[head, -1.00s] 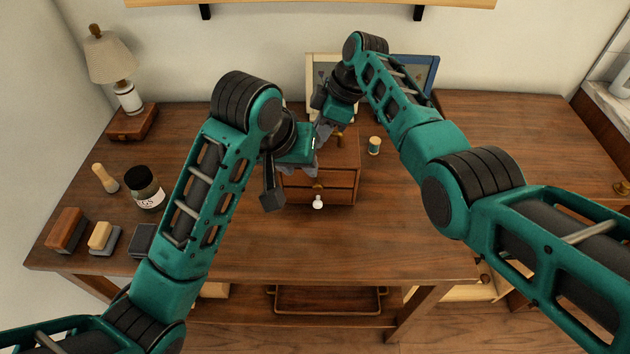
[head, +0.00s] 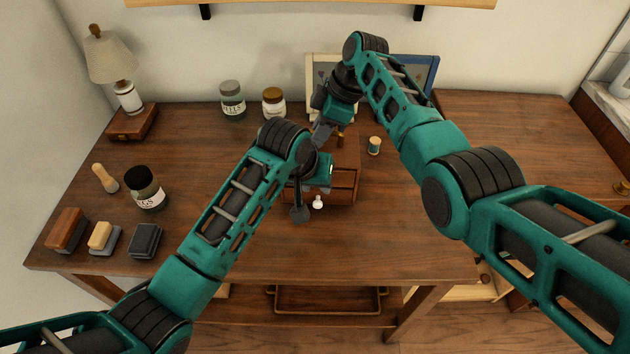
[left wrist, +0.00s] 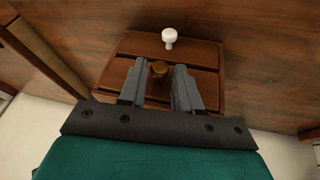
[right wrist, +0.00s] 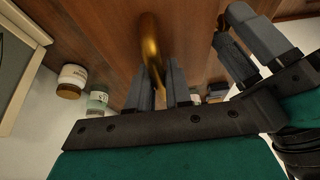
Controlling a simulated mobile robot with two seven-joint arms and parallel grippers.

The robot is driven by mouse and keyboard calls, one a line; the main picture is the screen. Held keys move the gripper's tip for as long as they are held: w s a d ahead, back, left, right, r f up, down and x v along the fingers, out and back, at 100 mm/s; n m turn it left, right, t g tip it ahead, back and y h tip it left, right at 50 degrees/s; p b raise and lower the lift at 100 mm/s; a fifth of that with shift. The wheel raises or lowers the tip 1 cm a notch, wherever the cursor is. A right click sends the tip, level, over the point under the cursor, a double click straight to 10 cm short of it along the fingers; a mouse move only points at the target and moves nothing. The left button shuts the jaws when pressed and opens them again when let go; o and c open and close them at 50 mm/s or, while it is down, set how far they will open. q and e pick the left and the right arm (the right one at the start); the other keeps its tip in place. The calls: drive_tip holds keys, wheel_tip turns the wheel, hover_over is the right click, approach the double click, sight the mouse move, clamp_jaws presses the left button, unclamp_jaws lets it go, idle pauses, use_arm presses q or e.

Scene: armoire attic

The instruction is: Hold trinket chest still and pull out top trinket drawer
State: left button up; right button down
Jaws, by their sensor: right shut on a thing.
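The wooden trinket chest (head: 349,160) stands mid-table, partly hidden by my arms. My right gripper (head: 328,131) is at its top, shut on the curved brass handle (right wrist: 150,45). My left gripper (left wrist: 158,67) is at the chest's front.
A thread spool (head: 375,146) stands right of the chest. Two jars (head: 273,102) and a picture frame (head: 427,78) are behind. A dark jar (head: 145,188), brushes (head: 103,238) and a lamp (head: 113,62) are at left. The table's front is clear.

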use_arm(q)
clamp_jaws()
idle(0.3)
idle(0.3)
